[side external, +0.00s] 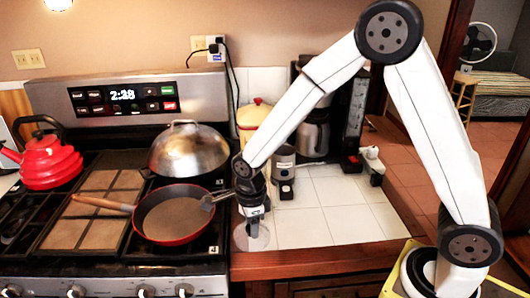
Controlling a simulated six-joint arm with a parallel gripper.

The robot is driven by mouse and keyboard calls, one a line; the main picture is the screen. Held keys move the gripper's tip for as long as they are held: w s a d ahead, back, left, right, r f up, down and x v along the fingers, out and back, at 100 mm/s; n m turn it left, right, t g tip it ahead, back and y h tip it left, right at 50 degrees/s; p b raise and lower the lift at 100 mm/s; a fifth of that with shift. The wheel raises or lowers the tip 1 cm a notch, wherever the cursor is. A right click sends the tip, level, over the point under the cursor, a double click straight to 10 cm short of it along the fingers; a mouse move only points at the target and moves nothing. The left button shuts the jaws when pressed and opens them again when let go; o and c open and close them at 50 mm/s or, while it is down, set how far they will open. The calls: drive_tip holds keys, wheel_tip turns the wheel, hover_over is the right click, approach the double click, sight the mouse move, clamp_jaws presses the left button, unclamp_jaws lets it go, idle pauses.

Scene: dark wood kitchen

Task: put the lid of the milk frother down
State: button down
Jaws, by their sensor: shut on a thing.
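The milk frother (283,162) looks like the small grey and black cylinder standing upright on the white tiled counter. My gripper (254,226) points down at the counter's left front, in front and to the left of it. The gripper is shut on a round, pale, see-through disc, which looks like the lid (241,241). The lid is low over the tiles near the stove's edge; I cannot tell whether it touches them. The gripper hides part of it.
A red-rimmed pan (172,222) and a domed steel lid (188,150) sit on the stove, left of my gripper. A cream canister (250,117) and a coffee maker (314,130) stand behind. The tiles (325,222) to the right are clear.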

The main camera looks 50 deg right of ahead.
sight(246, 236)
drive_tip(key=shift+w+a+f, duration=0.1)
drive_tip(key=shift+w+f, duration=0.65)
drive_tip(key=shift+f, duration=0.1)
drive_tip(key=shift+w+f, duration=0.2)
drive_tip(key=shift+f, duration=1.65)
drive_tip(key=shift+f, duration=0.15)
drive_tip(key=shift+c, duration=1.4)
unclamp_jaws()
drive_tip(key=shift+r, duration=6.2)
